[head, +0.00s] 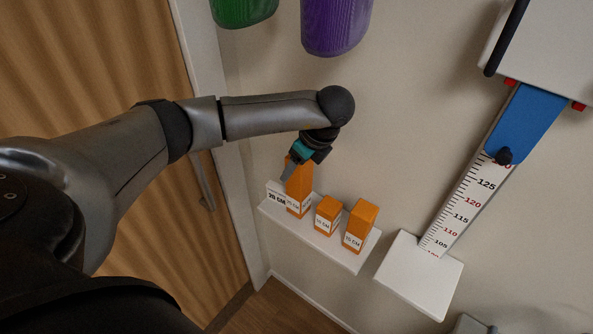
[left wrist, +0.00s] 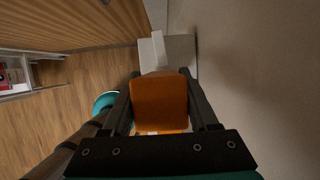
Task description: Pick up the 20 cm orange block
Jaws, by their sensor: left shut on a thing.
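Three orange blocks with white labels stand on a white wall shelf (head: 339,255) in the head view. The tallest, the 20 cm orange block (head: 296,192), is at the left end. A small block (head: 327,214) stands in the middle and a mid-height block (head: 361,226) at the right. My left gripper (head: 292,168) reaches down from above and is shut on the top part of the tall block. In the left wrist view the orange block (left wrist: 160,102) sits between the two dark fingers (left wrist: 163,95). My right gripper is not in view.
A white "20 CM" sign (head: 276,196) stands beside the tall block. A wooden door (head: 110,60) is at the left. A height scale (head: 468,205) hangs above another white shelf (head: 420,276) at the right. Green (head: 243,10) and purple (head: 335,25) things hang above.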

